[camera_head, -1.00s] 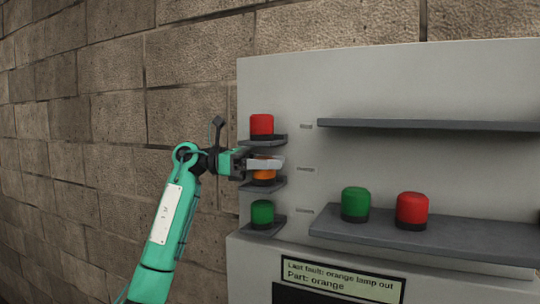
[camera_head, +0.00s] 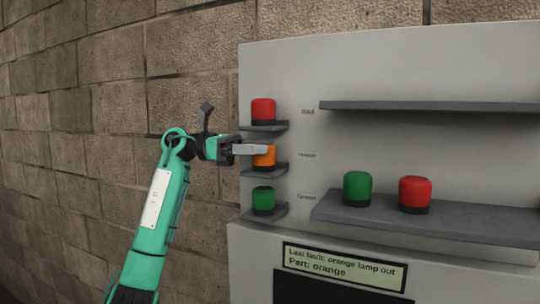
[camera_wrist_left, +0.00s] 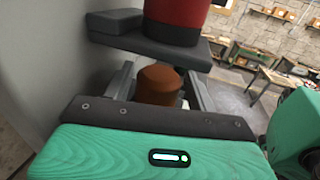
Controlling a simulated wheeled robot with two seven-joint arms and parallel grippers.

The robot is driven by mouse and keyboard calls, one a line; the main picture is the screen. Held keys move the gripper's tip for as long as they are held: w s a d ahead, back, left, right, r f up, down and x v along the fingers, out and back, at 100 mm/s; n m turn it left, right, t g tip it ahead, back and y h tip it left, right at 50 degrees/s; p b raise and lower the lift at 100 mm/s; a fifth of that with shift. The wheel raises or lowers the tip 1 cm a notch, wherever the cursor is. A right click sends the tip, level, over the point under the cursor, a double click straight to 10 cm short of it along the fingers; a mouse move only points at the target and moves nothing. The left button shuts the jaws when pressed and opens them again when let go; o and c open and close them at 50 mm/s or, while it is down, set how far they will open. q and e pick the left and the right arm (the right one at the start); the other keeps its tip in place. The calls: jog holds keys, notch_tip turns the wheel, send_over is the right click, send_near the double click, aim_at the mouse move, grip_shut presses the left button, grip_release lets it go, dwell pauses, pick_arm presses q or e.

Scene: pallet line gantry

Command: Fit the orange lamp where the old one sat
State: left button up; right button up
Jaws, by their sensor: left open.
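The orange lamp (camera_head: 264,160) stands upright on the middle of three small ledges (camera_head: 264,171) at the left edge of the grey panel. My left gripper (camera_head: 266,149) is open at the lamp, its visible finger crossing in front of the lamp's upper part. In the left wrist view the orange lamp (camera_wrist_left: 158,85) is between the two spread fingers, with room beside it; its base is hidden by the gripper body. My right gripper is not in view.
A red lamp (camera_head: 263,110) stands on the ledge above, close over the gripper. A green lamp (camera_head: 263,199) stands on the ledge below. The long lower shelf (camera_head: 450,227) holds another green lamp (camera_head: 357,188) and red lamp (camera_head: 415,194). The upper shelf (camera_head: 430,107) looks empty.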

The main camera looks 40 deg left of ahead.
pick_arm(q)
jog(key=b+v, duration=0.3)
jog(key=v, duration=0.6)
jog(key=shift+a, duration=0.1)
